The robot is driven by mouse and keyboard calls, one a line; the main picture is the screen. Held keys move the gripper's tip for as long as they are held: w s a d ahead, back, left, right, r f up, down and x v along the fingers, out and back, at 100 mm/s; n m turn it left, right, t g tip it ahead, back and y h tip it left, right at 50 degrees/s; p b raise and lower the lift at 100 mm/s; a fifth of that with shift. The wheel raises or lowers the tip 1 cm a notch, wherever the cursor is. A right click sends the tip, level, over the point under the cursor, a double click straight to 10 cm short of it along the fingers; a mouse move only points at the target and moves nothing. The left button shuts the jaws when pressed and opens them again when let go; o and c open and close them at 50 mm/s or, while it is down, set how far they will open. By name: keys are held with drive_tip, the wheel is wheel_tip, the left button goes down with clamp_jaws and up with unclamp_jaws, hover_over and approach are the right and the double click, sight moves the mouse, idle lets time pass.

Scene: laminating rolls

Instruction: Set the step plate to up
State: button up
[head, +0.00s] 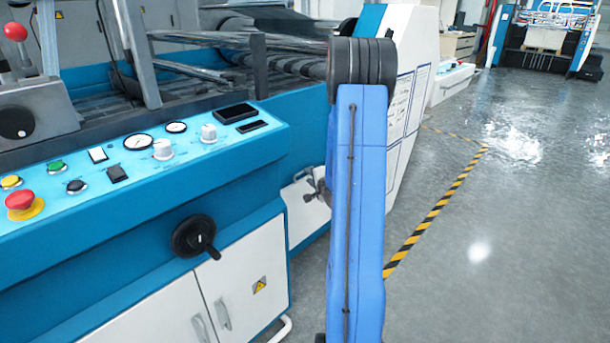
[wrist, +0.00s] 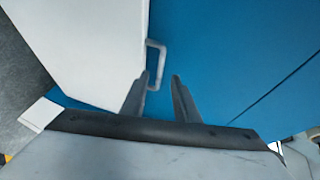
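A white plate (head: 305,212), which I take to be the step plate, is on the blue machine's side, partly hidden behind my blue arm. A large white panel, probably the same plate, fills the upper left of the wrist view (wrist: 85,45). A grey loop handle (wrist: 161,62) stands at its right edge. My gripper (wrist: 161,75) is open, its two dark fingers apart, with the handle's lower part between the tips in the picture. I cannot tell whether they touch it. In the head view my gripper (head: 316,190) shows only in part beside the plate. The plate's exact tilt is unclear.
The control panel (head: 190,150) with knobs, gauges and a red emergency button (head: 22,204) is at left. A black handwheel (head: 196,237) sticks out below it, above white cabinet doors (head: 235,280). Grey floor (head: 480,230) with a striped line lies open at right.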

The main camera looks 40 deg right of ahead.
sight(303, 172)
drive_tip(key=x, duration=0.5)
drive_tip(key=shift+w+d+f, duration=0.1)
drive_tip(key=shift+w, duration=0.15)
clamp_jaws()
